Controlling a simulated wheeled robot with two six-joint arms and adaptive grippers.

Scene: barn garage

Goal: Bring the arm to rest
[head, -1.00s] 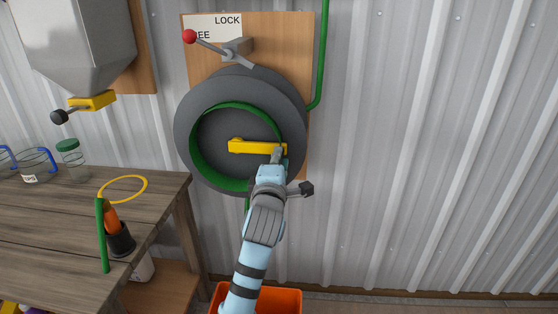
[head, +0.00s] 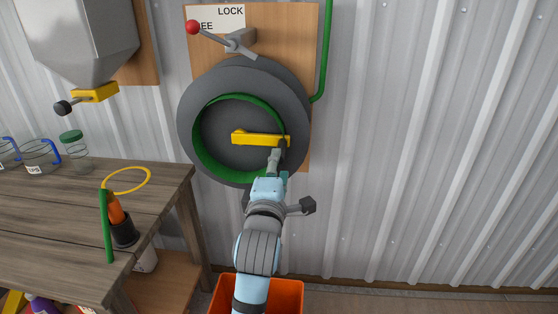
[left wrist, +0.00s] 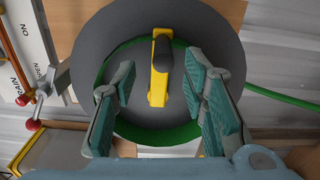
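My left gripper (head: 278,155) is in front of a grey wheel (head: 290,88) with a green inner rim (head: 200,150). Its fingers (left wrist: 158,85) stand apart in the left wrist view, with nothing held between them. A yellow bar (head: 255,138) lies across the wheel's face, nearly level in the head view. In the left wrist view the bar (left wrist: 157,90) shows between the fingers and beyond them, with a dark knob (left wrist: 164,55) on it. The fingertips partly cover the bar's right end in the head view. My right gripper is not in view.
A red-tipped lever (head: 193,27) sits above the wheel beside a LOCK sign (head: 215,17). A hopper (head: 80,40) hangs left, above a wooden table (head: 60,215) with jars and a yellow ring (head: 127,180). An orange bin (head: 292,295) stands below my arm. The wall's right side is clear.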

